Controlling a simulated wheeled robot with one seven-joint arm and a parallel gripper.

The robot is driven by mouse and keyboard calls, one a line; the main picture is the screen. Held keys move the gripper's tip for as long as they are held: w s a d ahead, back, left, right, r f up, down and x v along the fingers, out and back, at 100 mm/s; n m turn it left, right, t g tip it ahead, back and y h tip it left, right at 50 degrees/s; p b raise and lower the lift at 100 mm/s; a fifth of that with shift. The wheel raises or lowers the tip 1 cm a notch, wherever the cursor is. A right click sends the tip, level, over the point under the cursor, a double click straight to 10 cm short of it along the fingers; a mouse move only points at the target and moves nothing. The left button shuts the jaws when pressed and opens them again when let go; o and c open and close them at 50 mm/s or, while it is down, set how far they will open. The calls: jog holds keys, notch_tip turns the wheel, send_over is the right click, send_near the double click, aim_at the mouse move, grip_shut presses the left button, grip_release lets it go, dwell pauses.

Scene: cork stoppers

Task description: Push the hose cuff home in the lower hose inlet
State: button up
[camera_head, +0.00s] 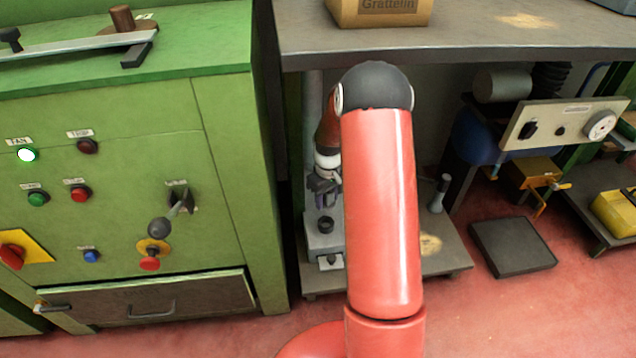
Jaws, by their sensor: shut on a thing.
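My gripper (329,198) hangs fingers down just left of my red forearm, under the bench. It is shut on a small dark piece that I take for the hose cuff; it is too small and shaded to make out clearly. Below it stands a grey box-like unit (314,241) on the low shelf. A dark round opening (326,225) shows on the unit's top, with another dark round part (330,259) lower on its front. I cannot tell which is the lower hose inlet. A gap shows between the gripper and the upper opening. My forearm hides what lies to the right.
The green machine cabinet (222,150) stands close on the left. The bench top (470,35) overhangs the gripper. A grey upright cylinder (440,192) stands on the low shelf (446,262) right of my forearm. A dark mat (513,246) lies on the red floor.

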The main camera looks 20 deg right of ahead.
aim_at(325, 210)
jog(key=shift+w+f, duration=0.1)
jog(key=shift+w, duration=0.35)
jog(key=shift+s+f+b, duration=0.1)
jog(key=shift+f+b, duration=2.05)
jog(key=shift+f, duration=1.05)
jog(key=shift+f+b, duration=1.1)
jog(key=shift+f, duration=0.55)
jog(key=o, duration=1.1)
jog(key=shift+c, duration=0.2)
jog(key=shift+r+p, duration=0.7)
jog(key=shift+r, duration=3.2)
jog(key=shift+r, duration=0.1)
